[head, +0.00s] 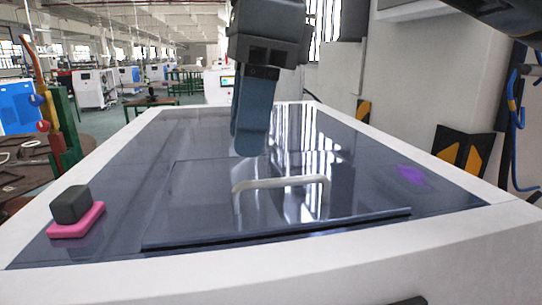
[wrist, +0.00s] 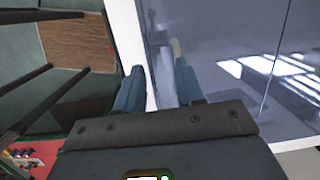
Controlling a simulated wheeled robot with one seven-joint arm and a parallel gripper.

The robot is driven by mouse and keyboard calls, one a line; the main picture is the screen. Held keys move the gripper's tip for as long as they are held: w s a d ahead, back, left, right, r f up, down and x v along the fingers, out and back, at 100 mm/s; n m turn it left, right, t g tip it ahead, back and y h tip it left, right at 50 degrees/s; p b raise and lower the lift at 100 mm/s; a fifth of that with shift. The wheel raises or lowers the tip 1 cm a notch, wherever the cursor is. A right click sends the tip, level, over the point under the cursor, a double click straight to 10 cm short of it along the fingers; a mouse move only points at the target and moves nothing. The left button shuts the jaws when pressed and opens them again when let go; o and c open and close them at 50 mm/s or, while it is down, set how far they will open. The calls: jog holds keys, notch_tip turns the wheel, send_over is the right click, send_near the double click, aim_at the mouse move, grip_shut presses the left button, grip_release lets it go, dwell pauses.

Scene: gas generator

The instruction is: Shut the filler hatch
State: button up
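The filler hatch (head: 200,210) is a dark glossy panel in the top of the machine. Its near edge stands slightly proud, with a dark gap under it, so it looks a little ajar. A pale bar handle (head: 280,183) stands on it. My gripper (head: 250,150) points down above the hatch, behind and left of the handle, apart from it in the picture. The wrist view shows its two blue fingers (wrist: 160,78) spread with nothing between them. A small pale piece beyond the right finger may be the handle; I cannot tell.
A dark block on a pink base (head: 76,220) sits at the left front of the top. The white rim (head: 470,245) borders the dark top. A wall with black and yellow marks (head: 462,155) stands at right. The top around the hatch is mostly clear.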

jog(key=shift+t+h, duration=0.7)
jog(key=shift+t, duration=0.1)
jog(key=w+f, duration=0.1)
jog(key=f, duration=0.1)
jog(key=w+d+f, duration=0.1)
jog(key=w+d+f+p, duration=0.1)
jog(key=f, duration=0.1)
jog(key=shift+w+f, duration=0.2)
jog(key=shift+f, duration=0.15)
grip_shut()
jog(key=c, duration=0.7)
grip_release()
jog(key=o, duration=0.7)
